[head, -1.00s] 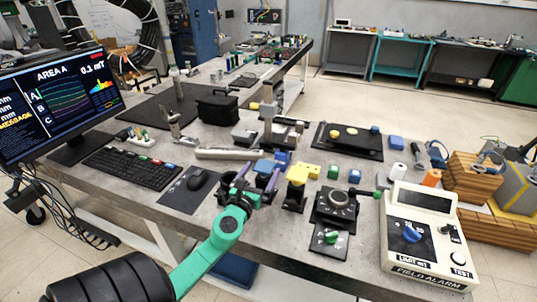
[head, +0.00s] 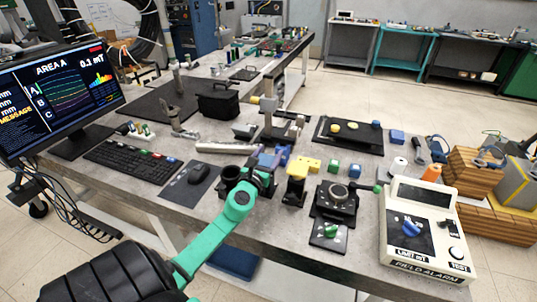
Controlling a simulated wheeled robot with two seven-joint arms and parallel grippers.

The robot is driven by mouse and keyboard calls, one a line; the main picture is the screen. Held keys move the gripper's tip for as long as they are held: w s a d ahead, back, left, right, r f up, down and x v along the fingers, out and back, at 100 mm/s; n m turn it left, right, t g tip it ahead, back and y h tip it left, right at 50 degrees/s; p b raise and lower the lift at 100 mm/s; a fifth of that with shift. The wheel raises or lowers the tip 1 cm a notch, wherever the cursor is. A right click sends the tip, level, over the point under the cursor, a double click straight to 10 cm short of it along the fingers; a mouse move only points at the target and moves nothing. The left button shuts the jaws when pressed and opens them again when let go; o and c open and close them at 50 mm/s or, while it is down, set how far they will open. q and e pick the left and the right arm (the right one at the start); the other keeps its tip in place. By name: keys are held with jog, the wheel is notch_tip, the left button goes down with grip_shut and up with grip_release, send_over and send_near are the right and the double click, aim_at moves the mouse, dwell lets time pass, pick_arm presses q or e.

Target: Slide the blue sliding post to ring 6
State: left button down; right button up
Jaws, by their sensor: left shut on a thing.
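My left gripper (head: 262,164) reaches in from the lower left on a green arm and is shut at the front end of the rail fixture in the middle of the table. The blue sliding post (head: 282,155) shows as a small blue patch right beside the fingertips; my gripper hides most of it. A pale ringed tube (head: 226,148) lies level just left of the gripper. Ring numbers are too small to read, so I cannot tell at which ring the post stands. My right gripper is not in view.
A yellow block on a black stand (head: 299,178) stands close to the gripper's right. A black dial unit (head: 337,199) and the white field alarm box (head: 425,238) are farther right. A mouse (head: 198,174) and keyboard (head: 133,165) lie left. A grey upright stand (head: 268,118) rises behind.

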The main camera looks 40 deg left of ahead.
aim_at(268, 155)
pick_arm(q)
notch_tip(268, 155, up, 6)
jog(key=p, duration=0.5)
jog(key=shift+p, duration=0.3)
grip_release()
jog(key=shift+s, duration=0.1)
jog(key=shift+s+d, duration=0.1)
jog(key=shift+s, duration=0.1)
jog(key=b+v, duration=0.4)
jog(key=v, duration=1)
